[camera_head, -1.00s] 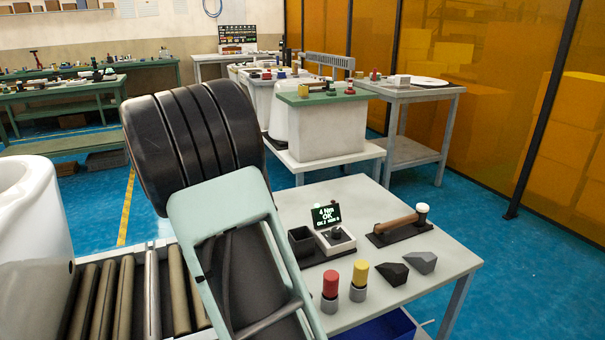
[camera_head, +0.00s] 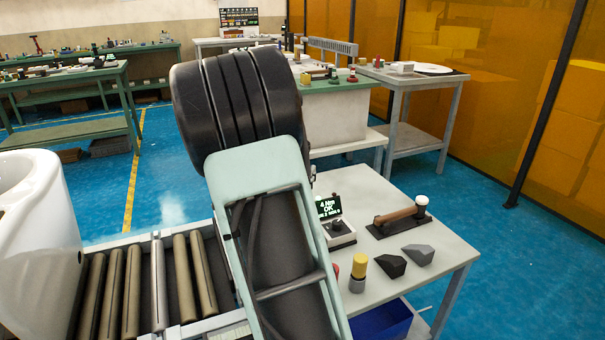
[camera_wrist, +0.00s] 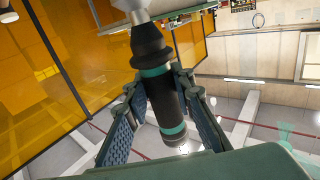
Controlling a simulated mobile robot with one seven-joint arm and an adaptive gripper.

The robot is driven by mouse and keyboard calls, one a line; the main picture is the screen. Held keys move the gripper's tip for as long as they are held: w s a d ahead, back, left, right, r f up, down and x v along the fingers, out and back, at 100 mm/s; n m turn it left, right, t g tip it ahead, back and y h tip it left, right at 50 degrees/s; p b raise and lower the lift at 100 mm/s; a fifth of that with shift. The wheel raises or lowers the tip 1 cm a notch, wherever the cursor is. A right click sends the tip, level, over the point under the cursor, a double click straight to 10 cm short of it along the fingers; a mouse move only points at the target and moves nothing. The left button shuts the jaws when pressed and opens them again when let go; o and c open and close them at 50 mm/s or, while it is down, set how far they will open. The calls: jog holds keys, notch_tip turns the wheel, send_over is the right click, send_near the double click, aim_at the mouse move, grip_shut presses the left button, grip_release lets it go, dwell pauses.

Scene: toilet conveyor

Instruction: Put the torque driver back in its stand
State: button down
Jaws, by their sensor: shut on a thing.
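The torque driver (camera_wrist: 153,90) is a dark cylinder with teal bands in the wrist view. My gripper (camera_wrist: 158,82) is shut on it, one finger on each side of its body. The driver's upper end meets a pale metal part at the top of that view. In the head view my arm hides the gripper and driver. A small controller with a green-lit display (camera_head: 329,207) and a grey knob base (camera_head: 338,232) stands on the grey table, partly behind my arm. The stand is not clearly visible; the table area left of the controller is hidden.
The grey table (camera_head: 440,253) also holds a yellow-capped cylinder (camera_head: 358,268), a partly hidden red one, dark wedge blocks (camera_head: 390,265) and a brown-handled tool (camera_head: 400,214). A roller conveyor (camera_head: 150,290) and white toilet (camera_head: 40,240) are left. A blue bin (camera_head: 385,322) sits below.

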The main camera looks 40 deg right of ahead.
jog(key=shift+f+b, duration=1.95)
jog(key=shift+b, duration=0.15)
jog(key=shift+f+b, duration=0.2)
jog(key=shift+b, duration=0.3)
jog(key=shift+f+b, duration=1.2)
jog(key=shift+f, duration=0.1)
jog(key=shift+f+b, duration=0.45)
jog(key=shift+f, duration=2.15)
jog(key=c, duration=1.7)
grip_release()
jog(key=shift+o, duration=0.6)
